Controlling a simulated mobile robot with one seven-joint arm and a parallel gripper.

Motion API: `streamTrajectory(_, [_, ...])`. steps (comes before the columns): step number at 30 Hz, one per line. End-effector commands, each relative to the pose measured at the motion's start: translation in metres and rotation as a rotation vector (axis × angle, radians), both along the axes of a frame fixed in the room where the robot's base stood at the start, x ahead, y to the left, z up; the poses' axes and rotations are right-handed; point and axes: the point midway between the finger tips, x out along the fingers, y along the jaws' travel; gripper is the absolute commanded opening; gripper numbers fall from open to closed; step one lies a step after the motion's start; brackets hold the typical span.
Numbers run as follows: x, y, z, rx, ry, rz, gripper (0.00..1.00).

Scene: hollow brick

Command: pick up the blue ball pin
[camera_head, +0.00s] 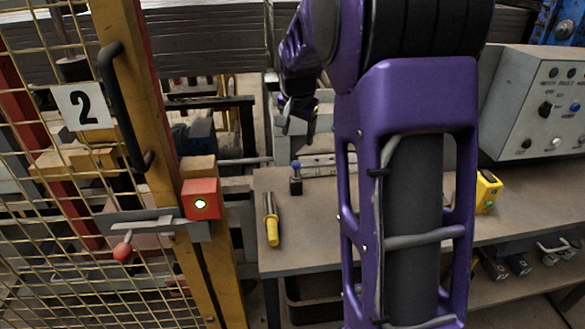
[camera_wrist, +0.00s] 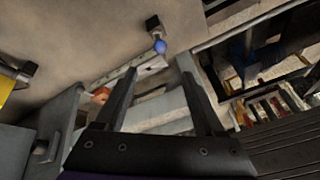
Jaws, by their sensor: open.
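The blue ball pin (camera_head: 296,172) stands on the workbench, a small blue ball at the top and a dark base below. In the wrist view its blue ball (camera_wrist: 160,46) shows just beyond my fingertips, roughly between their lines, with a dark block behind it. My gripper (camera_head: 298,128) hangs above and behind the pin in the head view, pointing down. Its two fingers (camera_wrist: 157,66) are apart with nothing between them, and they do not touch the pin.
The workbench (camera_head: 310,252) also holds a yellow-handled tool (camera_head: 271,220), a metal rule (camera_head: 332,164) behind the pin, a yellow device (camera_head: 487,191) and a grey control box (camera_head: 535,105). A mesh gate with a number 2 plate (camera_head: 82,106) stands at the left. My arm hides the bench's middle.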

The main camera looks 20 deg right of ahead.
Motion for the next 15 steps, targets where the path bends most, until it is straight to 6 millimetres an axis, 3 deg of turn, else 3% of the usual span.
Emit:
streamTrajectory(9, [0.027, -0.010, -0.065, -0.001, 0.004, 0.001, 0.71])
streamTrajectory(15, [0.040, -0.015, -0.093, -0.004, 0.000, 0.003, 0.71])
